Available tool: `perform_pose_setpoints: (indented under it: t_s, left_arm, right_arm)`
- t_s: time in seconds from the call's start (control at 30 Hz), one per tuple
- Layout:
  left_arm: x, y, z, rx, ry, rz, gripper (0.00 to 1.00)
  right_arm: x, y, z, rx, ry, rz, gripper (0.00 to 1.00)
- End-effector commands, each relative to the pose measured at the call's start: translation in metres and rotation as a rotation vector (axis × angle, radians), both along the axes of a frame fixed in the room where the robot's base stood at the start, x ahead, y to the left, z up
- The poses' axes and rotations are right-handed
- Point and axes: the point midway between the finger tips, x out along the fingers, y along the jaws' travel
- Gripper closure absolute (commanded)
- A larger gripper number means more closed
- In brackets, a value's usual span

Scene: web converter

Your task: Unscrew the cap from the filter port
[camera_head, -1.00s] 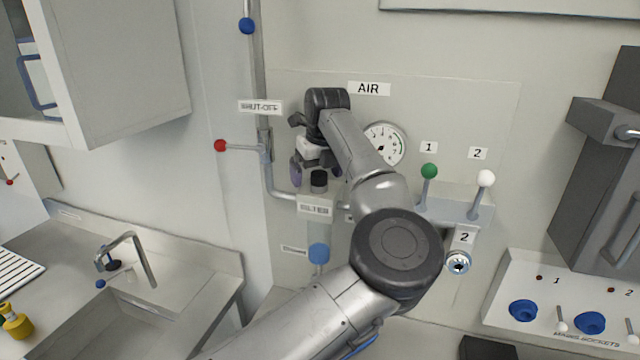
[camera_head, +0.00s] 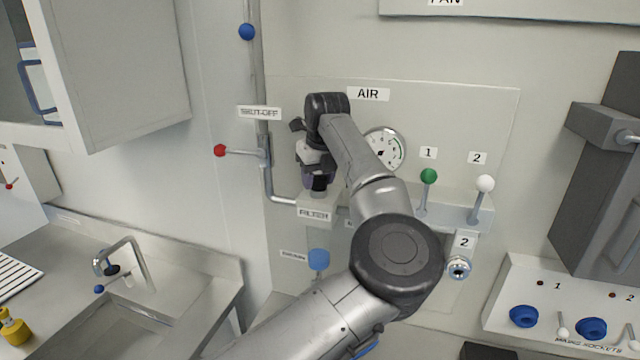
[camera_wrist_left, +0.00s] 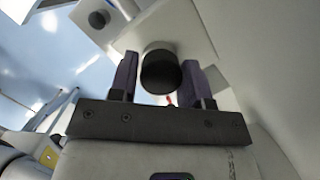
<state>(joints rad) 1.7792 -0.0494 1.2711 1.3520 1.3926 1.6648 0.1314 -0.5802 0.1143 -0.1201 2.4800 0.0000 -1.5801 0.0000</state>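The black cap (camera_head: 319,183) sits upright on the filter port, on top of the grey block labelled FILTER (camera_head: 314,213) on the wall panel. My left gripper (camera_head: 318,179) reaches down over the cap from above. In the left wrist view the black cap (camera_wrist_left: 160,73) is between the two purple fingers of my left gripper (camera_wrist_left: 161,82). The fingers are apart, one on each side of the cap, with a thin gap showing at the left finger. Contact at the right finger is hard to tell. My right gripper is not in view.
A red-knobbed shut-off lever (camera_head: 220,151) is left of the gripper. A pressure gauge (camera_head: 384,148) is partly behind my arm. Green (camera_head: 428,176) and white (camera_head: 485,183) levers stand to the right. A blue knob (camera_head: 319,259) hangs below the filter.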

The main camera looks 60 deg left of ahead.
Motion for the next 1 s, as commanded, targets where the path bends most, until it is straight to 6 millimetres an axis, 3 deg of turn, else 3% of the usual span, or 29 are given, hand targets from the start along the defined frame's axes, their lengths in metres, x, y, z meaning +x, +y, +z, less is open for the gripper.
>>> perform_pose_setpoints:
  t_s: [0.37,1.0]
  left_arm:
    - [-0.003,0.001,0.002,-0.002,0.005,0.019,0.99]
    - [-0.005,0.001,0.003,-0.003,0.005,0.358,1.0]
  right_arm:
    - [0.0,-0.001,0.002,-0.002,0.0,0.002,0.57]
    - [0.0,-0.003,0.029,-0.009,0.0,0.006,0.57]
